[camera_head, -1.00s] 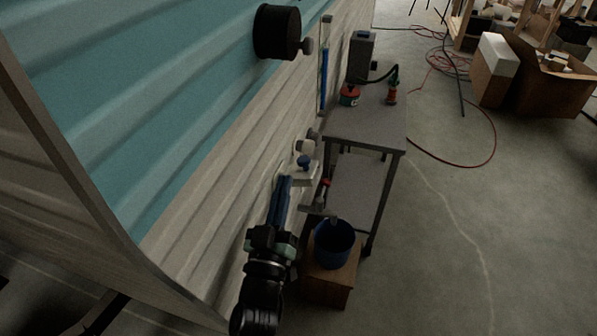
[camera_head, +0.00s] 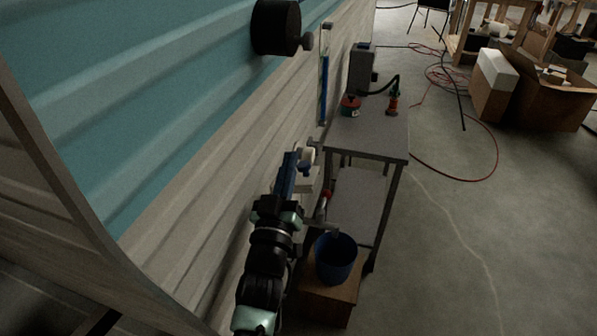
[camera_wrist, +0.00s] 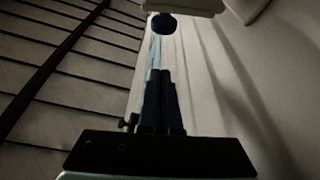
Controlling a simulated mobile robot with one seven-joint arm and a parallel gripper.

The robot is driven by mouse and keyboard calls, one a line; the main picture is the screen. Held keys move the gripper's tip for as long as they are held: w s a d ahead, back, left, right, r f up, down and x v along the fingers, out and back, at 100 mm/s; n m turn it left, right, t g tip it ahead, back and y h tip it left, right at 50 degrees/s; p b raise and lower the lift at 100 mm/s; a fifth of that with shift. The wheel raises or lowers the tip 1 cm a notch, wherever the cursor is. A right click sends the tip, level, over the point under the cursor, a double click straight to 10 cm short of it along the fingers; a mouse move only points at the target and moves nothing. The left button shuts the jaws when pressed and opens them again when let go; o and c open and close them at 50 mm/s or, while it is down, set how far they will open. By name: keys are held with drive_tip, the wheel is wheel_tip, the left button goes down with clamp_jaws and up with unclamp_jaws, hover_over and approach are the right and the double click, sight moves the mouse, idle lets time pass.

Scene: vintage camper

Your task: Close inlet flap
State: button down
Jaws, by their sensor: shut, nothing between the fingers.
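A pale inlet fitting (camera_head: 308,157) sticks out from the camper's side wall, just past my fingertips in the head view. A pale plate (camera_head: 313,180), which looks like its flap, stands out from the wall below it, partly hidden by my gripper. In the wrist view a pale edge of the inlet (camera_wrist: 190,5) crosses the top, with a dark blue round part (camera_wrist: 164,23) below it. My gripper (camera_head: 291,156) is shut and empty, its blue fingers pointing up along the wall beside the inlet. The fingertips (camera_wrist: 160,72) appear below the round part in the wrist view; contact cannot be told.
A grey metal table (camera_head: 370,130) stands right of the inlet. A tap pipe (camera_head: 318,226) juts over a blue bucket (camera_head: 336,258) on a wooden box (camera_head: 330,300), close to my arm. A black round fitting (camera_head: 277,27) is higher on the wall.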

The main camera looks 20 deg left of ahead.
sight(299, 182)
drive_tip(key=b+x, duration=0.1)
drive_tip(key=x, duration=0.2)
drive_tip(key=shift+w+d, duration=0.15)
drive_tip(key=shift+d+f+b, duration=0.25)
drive_tip(key=shift+f+b, duration=0.1)
drive_tip(key=shift+f, duration=0.8)
drive_tip(key=shift+d+f, duration=0.2)
drive_tip(key=shift+f, duration=0.45)
